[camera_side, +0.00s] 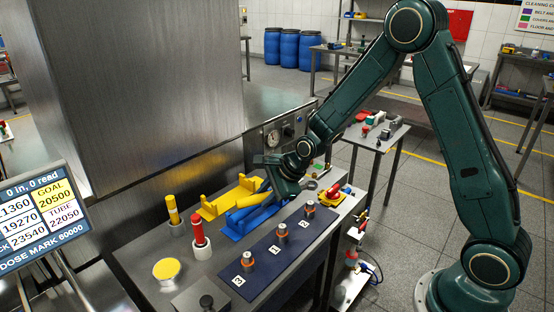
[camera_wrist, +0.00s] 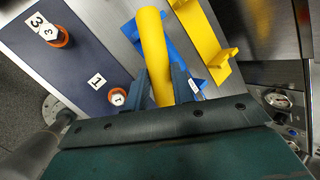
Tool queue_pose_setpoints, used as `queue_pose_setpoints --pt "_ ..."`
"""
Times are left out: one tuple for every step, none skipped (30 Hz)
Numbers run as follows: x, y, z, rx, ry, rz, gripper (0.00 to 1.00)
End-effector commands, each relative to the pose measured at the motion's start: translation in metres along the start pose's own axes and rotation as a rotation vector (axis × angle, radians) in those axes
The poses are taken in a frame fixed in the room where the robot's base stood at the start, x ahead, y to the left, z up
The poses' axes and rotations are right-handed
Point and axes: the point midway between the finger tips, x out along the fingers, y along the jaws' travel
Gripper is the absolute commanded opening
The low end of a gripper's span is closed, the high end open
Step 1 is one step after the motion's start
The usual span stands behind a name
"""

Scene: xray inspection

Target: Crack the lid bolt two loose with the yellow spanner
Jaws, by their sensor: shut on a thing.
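The yellow spanner (camera_wrist: 152,40) shows in the wrist view as a thick yellow handle running up from between the two fingers of my gripper (camera_wrist: 163,84). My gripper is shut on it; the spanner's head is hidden. Three lid bolts with orange collars stand upright on the dark blue plate: a near one (camera_side: 247,262), a middle one (camera_side: 282,231) and a far one (camera_side: 310,208).
A yellow cradle (camera_side: 212,208) and a blue cradle (camera_side: 236,228) stand behind the plate. A yellow-topped tool (camera_side: 173,212) and a red one (camera_side: 198,232) stand upright at left. A gauge panel (camera_side: 272,138) borders the bench.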

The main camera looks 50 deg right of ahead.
Motion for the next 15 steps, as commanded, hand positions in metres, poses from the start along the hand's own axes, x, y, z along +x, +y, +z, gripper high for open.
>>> queue_pose_setpoints --pt "0.004 0.002 -0.002 0.000 0.000 0.002 0.00" --pt "0.006 0.004 -0.002 0.001 0.001 0.003 0.00" --pt "0.008 0.005 -0.003 0.001 0.000 0.002 0.00" --pt "0.010 0.006 -0.004 0.001 0.000 0.001 0.00" --pt "0.012 0.007 -0.005 0.001 0.000 0.002 0.00" --pt "0.015 0.009 -0.006 0.001 0.001 0.003 0.00" --pt "0.017 0.010 -0.007 0.001 0.000 0.002 0.00" --pt "0.019 0.010 -0.007 0.001 0.000 0.001 0.00" --pt "0.021 0.012 -0.009 0.001 0.000 0.001 0.00" --pt "0.023 0.013 -0.009 0.001 0.000 0.002 0.00" --pt "0.025 0.014 -0.010 0.001 0.000 0.002 0.00" --pt "0.027 0.015 -0.011 0.001 0.000 0.001 0.00" --pt "0.028 0.015 -0.011 0.001 0.000 0.001 0.00" --pt "0.029 0.016 -0.012 0.001 0.000 0.000 0.00" --pt "0.031 0.017 -0.012 0.001 0.000 0.001 0.00"
